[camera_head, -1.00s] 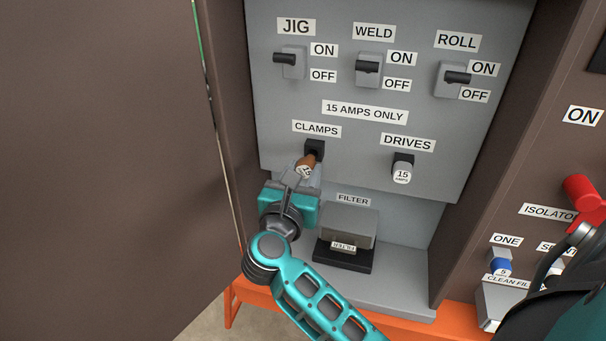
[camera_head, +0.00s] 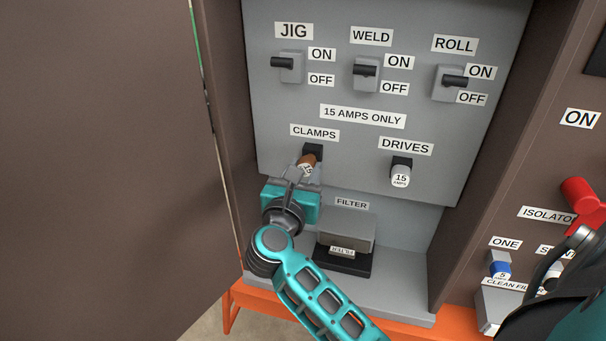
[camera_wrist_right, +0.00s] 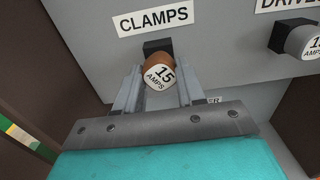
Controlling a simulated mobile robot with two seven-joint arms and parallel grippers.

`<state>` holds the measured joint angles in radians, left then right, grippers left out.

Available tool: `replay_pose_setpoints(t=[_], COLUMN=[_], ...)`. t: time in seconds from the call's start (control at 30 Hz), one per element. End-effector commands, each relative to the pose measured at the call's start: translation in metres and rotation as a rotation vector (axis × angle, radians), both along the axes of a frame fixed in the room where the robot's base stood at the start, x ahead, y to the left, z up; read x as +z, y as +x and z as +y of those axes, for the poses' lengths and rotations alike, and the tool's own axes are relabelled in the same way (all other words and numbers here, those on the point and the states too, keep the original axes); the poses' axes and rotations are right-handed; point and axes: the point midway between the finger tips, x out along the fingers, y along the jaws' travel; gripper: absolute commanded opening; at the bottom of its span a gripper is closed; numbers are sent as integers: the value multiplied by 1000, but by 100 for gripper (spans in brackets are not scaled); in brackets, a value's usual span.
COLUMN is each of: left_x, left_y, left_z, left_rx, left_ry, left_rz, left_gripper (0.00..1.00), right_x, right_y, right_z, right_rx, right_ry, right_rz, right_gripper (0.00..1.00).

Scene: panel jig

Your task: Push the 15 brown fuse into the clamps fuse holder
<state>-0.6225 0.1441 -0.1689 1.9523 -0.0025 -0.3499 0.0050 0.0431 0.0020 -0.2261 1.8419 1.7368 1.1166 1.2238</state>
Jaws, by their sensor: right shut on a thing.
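The brown fuse (camera_head: 307,161), marked 15 AMPS, is at the black clamps fuse holder (camera_head: 313,149) under the CLAMPS label. My right gripper (camera_head: 300,174) is shut on the fuse from below. In the right wrist view the fuse (camera_wrist_right: 159,72) sits between the two grey fingers, its marked face toward the camera, against the dark holder (camera_wrist_right: 157,46). How deep the fuse sits in the holder cannot be told. My left gripper is not in view.
A white 15 AMPS fuse (camera_head: 400,179) sits in the drives holder to the right. A filter box (camera_head: 346,231) stands below on the cabinet floor. Jig, weld and roll switches are above. The open cabinet door (camera_head: 110,150) fills the left side.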

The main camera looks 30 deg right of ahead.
Motion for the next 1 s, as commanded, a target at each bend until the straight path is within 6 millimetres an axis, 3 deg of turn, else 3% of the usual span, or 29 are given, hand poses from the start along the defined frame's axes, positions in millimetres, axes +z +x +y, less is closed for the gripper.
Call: replay_pose_setpoints(t=[0.6,0.63,0.9,1.0], left_x=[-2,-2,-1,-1], left_y=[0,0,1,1], left_z=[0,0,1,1], left_rx=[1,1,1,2], left_ry=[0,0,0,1], left_rz=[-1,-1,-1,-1], left_gripper=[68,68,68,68], right_x=[0,0,0,0], right_y=[10,10,10,10], right_z=[-12,-12,-11,-11], right_rx=[0,0,0,0], right_ry=[-1,0,0,0], right_rz=[-1,0,0,0], right_gripper=[2,40,66,68])
